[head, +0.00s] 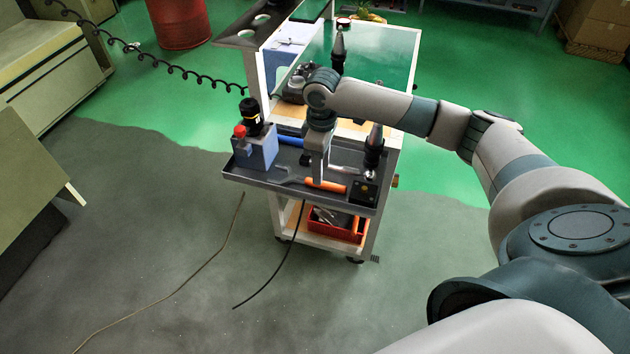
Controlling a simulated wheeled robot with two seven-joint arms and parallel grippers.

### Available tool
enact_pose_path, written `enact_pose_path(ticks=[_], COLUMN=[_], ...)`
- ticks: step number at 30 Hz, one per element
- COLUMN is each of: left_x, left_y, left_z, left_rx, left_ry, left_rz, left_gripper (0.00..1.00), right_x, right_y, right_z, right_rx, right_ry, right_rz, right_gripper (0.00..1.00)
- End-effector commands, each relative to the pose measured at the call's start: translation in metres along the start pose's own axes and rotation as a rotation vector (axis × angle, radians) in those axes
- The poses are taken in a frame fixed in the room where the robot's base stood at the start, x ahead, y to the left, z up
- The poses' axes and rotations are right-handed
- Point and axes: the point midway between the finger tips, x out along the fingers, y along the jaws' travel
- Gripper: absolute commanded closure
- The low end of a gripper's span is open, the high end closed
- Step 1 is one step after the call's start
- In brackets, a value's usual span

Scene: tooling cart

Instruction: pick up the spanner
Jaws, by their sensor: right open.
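The spanner (298,181) appears to be the flat grey tool with an orange handle, lying across the front of the dark tray (243,177) on top of the cart. Its grey end points left and its orange handle lies to the right. My right gripper (317,180) points down over the tray, with its fingers at the orange handle and hiding part of it. It is open; I cannot tell whether the fingers touch the handle. My left gripper is not in view.
A blue-grey block (254,152) with a red knob stands at the tray's left. A blue-handled tool (290,140) lies behind. A black holder (364,191) and a dark tool cone (374,148) stand at the right. A red bin (338,229) sits on the lower shelf.

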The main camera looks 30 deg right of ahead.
Motion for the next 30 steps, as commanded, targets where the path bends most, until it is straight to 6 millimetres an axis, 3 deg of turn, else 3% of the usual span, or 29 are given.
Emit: enact_pose_path(ticks=[11,24,30], left_x=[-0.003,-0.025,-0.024], left_y=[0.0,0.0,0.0], left_z=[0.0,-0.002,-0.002], left_rx=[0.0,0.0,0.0], left_ry=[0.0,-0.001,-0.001], left_rz=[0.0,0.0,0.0], left_gripper=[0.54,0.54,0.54], right_x=[0.003,0.049,0.052], right_y=[0.001,0.005,0.005], right_z=[0.0,-0.001,-0.002], right_rx=[0.0,0.0,-0.001], right_ry=[-0.001,-0.003,0.0], right_rz=[-0.001,-0.001,0.001], right_gripper=[0.59,0.59,0.59])
